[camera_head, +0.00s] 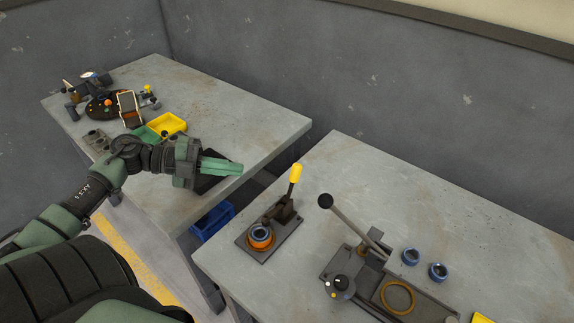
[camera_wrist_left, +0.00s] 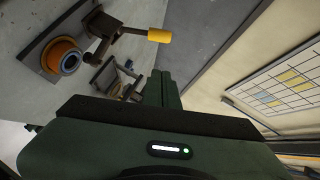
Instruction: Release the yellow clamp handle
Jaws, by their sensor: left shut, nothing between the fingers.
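The yellow clamp handle (camera_head: 295,173) stands nearly upright on the dark toggle clamp (camera_head: 284,209), near the left edge of the right table. The clamp's base plate also carries an orange ring with a blue-grey collar (camera_head: 260,237). In the left wrist view the yellow handle (camera_wrist_left: 159,36) shows at the top, apart from my fingers. My left gripper (camera_head: 240,169) is shut and empty, with its green fingers pointing right over the left table's edge, to the left of the handle. My right gripper is not in view.
An arbor press with a long black-knobbed lever (camera_head: 352,224) stands right of the clamp, near two blue rings (camera_head: 411,256). The left table holds a yellow bin (camera_head: 167,124) and assorted parts. A blue crate (camera_head: 212,222) is below. A gap separates the tables.

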